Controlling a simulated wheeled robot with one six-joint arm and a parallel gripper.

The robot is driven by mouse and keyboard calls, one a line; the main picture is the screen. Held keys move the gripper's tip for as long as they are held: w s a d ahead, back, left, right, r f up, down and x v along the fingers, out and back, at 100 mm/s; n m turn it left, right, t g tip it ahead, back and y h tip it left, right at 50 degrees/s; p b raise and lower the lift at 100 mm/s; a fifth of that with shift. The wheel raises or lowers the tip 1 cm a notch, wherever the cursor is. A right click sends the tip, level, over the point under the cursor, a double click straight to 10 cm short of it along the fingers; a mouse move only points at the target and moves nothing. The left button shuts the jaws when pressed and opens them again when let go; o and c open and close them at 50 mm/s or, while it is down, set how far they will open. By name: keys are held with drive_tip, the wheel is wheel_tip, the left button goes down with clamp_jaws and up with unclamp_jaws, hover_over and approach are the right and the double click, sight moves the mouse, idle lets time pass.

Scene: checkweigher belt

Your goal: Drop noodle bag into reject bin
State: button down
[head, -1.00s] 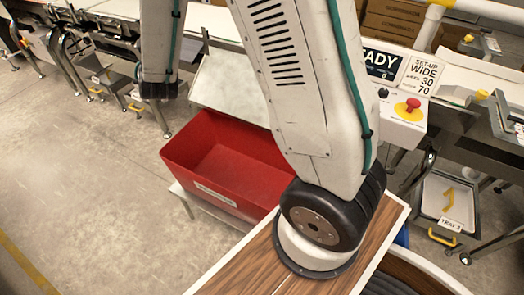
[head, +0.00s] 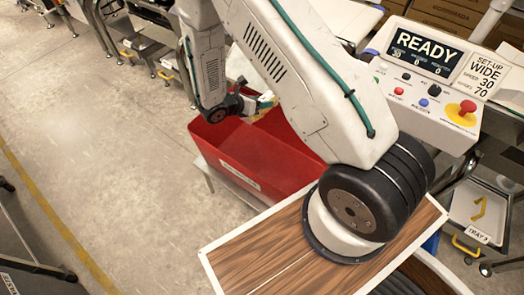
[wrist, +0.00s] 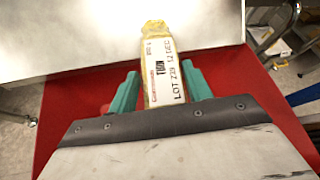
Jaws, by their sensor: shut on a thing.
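The noodle bag (wrist: 165,62) is a narrow yellowish pack with a white printed label. It sticks out between the two teal fingers of my gripper (wrist: 160,88), which is shut on it. In the head view, my gripper (head: 262,106) is at the back rim of the red reject bin (head: 222,148), with a little yellow of the bag showing. In the wrist view, the red of the bin (wrist: 62,115) lies below and around the gripper, and the bag's far end overlaps a pale surface. The bag's near end is hidden by my gripper.
A control panel (head: 425,60) reading READY, with a red stop button (head: 466,108), stands at the right. A pale plate (wrist: 90,35) lies beyond the bin. A grey tray (head: 478,212) is at the far right. The floor at left is open.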

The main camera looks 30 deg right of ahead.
sight(265, 112)
drive_tip(key=shift+m+g, duration=0.8)
drive_tip(key=shift+g, duration=0.1)
drive_tip(key=s+f, duration=0.2)
drive_tip(key=s, duration=0.1)
drive_tip(key=shift+d+f, duration=0.1)
drive_tip(key=shift+f, duration=0.2)
drive_tip(key=shift+s+f, duration=0.1)
drive_tip(key=shift+f, duration=2.8)
drive_tip(key=c, duration=0.6)
unclamp_jaws()
drive_tip(key=shift+o, duration=0.2)
drive_tip(key=v, duration=0.8)
